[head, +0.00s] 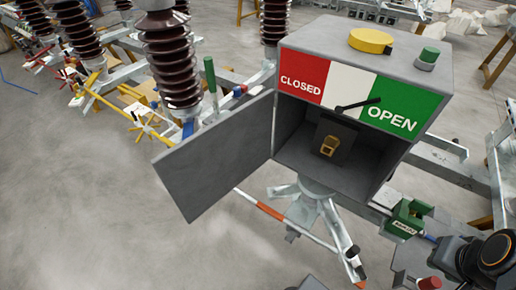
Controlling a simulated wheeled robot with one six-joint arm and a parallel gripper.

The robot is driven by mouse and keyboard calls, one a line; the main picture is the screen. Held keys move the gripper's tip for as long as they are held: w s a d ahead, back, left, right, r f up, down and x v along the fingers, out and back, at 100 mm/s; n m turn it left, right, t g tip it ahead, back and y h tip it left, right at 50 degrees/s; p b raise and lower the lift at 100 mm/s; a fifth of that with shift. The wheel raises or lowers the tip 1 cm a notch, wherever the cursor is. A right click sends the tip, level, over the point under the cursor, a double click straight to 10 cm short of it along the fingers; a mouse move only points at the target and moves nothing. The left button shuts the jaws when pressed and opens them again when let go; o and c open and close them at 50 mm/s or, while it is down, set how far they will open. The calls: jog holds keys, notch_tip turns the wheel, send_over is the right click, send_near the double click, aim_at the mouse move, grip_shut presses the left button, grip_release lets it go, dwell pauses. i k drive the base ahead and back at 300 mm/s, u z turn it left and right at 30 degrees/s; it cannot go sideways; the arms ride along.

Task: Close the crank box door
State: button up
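The grey crank box (430,75) stands on a metal post right of centre in the head view. Its door (215,155) is a flat grey panel, swung wide open to the left, hinged along the box's left front edge. The box's inside is exposed, with a dark block and a brass-coloured square socket (329,146). Above the opening is a band of red CLOSED, white and green OPEN, with a black pointer (358,104) across white and green. Part of my dark arm (485,255) shows at the bottom right. My gripper is not visible.
A yellow disc (371,40) and a green knob (428,56) sit on the box top. A green bracket (408,217) is below right of the box. Brown ribbed insulators (170,60) stand behind the door. Open concrete floor lies at the lower left.

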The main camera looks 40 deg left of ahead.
aim_at(198, 172)
jog(key=z, duration=2.05)
jog(key=k, duration=2.15)
jog(key=u, duration=1.8)
jog(key=k, duration=0.4)
jog(key=u, duration=0.65)
jog(key=i, duration=0.25)
jog(key=u, duration=1.05)
